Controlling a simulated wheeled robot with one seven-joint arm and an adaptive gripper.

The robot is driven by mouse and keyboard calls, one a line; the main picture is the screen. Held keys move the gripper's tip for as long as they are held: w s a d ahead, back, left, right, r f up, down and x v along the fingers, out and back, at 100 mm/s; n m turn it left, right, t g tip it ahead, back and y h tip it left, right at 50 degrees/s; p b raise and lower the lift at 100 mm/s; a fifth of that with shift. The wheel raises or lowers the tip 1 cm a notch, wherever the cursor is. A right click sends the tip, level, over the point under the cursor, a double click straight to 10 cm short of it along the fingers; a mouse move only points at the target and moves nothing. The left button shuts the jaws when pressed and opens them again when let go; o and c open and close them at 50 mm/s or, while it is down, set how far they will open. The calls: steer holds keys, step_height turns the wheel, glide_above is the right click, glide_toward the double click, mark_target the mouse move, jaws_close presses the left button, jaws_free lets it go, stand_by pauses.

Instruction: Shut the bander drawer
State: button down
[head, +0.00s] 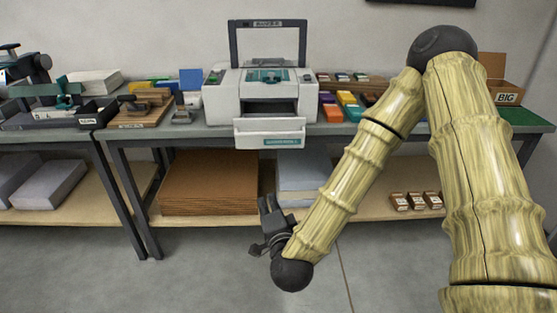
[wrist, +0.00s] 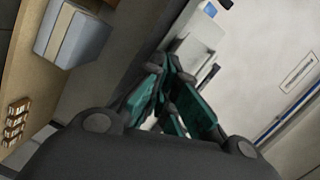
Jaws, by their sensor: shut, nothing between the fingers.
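The bander (head: 214,105) is a white machine with a dark upright frame and a sign on top, standing on the workbench in the head view. Its drawer (head: 269,126) is pulled out at the front and juts past the bench edge; a teal label is on its face. My gripper (head: 266,207) is shut and empty, low in front of the bench and below the drawer, apart from it. In the wrist view my gripper's teal fingers (wrist: 174,66) are closed together, with part of a white machine (wrist: 195,45), likely the bander, beyond them.
A bench (head: 180,131) carries coloured ink blocks (head: 347,106) right of the bander and a wooden stand (head: 143,108) left. The lower shelf holds a brown stack (head: 208,180), a pale stack (head: 303,175) and small boxes (head: 415,201). Floor in front is clear.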

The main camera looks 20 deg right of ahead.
steer(key=w+d+r+m+t+h+b, duration=0.1)
steer(key=d+r+m+t+h+b, duration=0.3)
steer(key=r, duration=0.3)
steer(key=m+g+p, duration=0.1)
steer(key=m, duration=0.1)
glide_toward(278, 141)
steer(key=w+r, duration=0.1)
steer(key=r, duration=0.1)
steer(key=w+r, duration=0.1)
steer(key=r, duration=0.1)
steer(key=w+r, duration=0.1)
steer(key=r, duration=0.1)
steer(key=shift+d, duration=0.25)
steer(key=shift+w, duration=0.1)
